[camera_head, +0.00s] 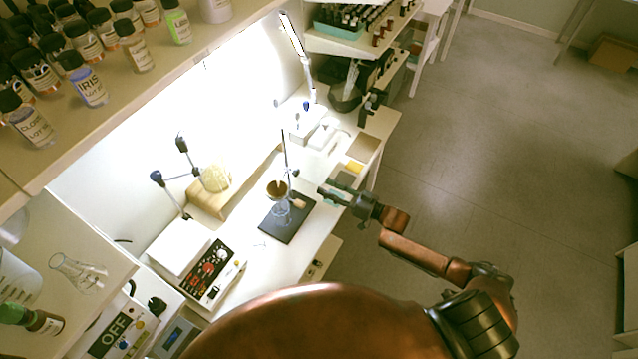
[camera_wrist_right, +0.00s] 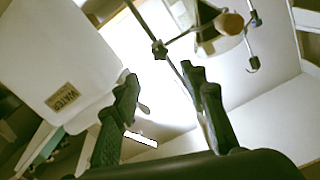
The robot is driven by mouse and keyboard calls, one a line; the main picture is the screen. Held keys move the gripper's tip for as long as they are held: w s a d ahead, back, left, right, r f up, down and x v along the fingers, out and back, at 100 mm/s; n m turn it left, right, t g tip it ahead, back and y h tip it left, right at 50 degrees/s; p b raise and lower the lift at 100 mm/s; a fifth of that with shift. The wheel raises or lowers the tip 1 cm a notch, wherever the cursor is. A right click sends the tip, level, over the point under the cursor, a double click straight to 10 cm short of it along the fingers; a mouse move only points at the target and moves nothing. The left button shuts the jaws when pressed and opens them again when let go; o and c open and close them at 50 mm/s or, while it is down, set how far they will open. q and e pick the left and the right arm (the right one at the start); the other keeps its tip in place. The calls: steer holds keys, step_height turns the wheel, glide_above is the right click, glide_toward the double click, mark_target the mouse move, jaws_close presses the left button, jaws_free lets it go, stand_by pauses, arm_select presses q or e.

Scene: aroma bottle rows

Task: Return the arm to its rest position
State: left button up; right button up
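My right arm reaches in from the lower right in the head view, and its gripper (camera_head: 335,192) is over the bench's right edge, just right of a stand with a black base (camera_head: 275,226). In the right wrist view the two dark fingers of the right gripper (camera_wrist_right: 160,75) are spread apart with nothing held between them. The stand's thin rod and clamp (camera_wrist_right: 159,48) show beyond the fingertips. On the stand are a brown round vessel (camera_head: 277,188) and a clear glass flask (camera_head: 281,213). My left gripper is not in view.
A white device with a control panel (camera_head: 212,272) stands left on the bench. Bottles fill the upper-left shelf (camera_head: 175,85).

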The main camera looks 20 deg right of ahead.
steer(key=shift+s+d, duration=0.15)
steer(key=shift+s, duration=0.05)
stand_by(0.4)
steer(key=s+d+f+m+g+h+b, duration=0.1)
steer(key=s+d+f+h, duration=0.3)
steer(key=f, duration=0.8)
steer(key=s+d+f+m+g+h+b, duration=0.15)
steer(key=s+d+f, duration=0.35)
steer(key=f, duration=0.7)
steer(key=s+d+f+g+h+b, duration=0.15)
steer(key=s+f+h, duration=0.35)
steer(key=f, duration=0.7)
steer(key=s+a+f+g, duration=0.1)
steer(key=s+f+g, duration=0.2)
steer(key=s+f, duration=0.4)
steer(key=s+a+f+g+b, duration=0.1)
steer(key=s+f, duration=0.7)
steer(key=s, duration=1.2)
steer(key=s+a+f+g+b, duration=0.1)
steer(key=s+a+f+g, duration=0.2)
steer(key=s, duration=1.1)
step_height(320, 180, down, 5)
steer(key=shift+r+g+h, duration=0.15)
steer(key=shift+g+h, duration=0.2)
steer(key=shift+g, duration=0.75)
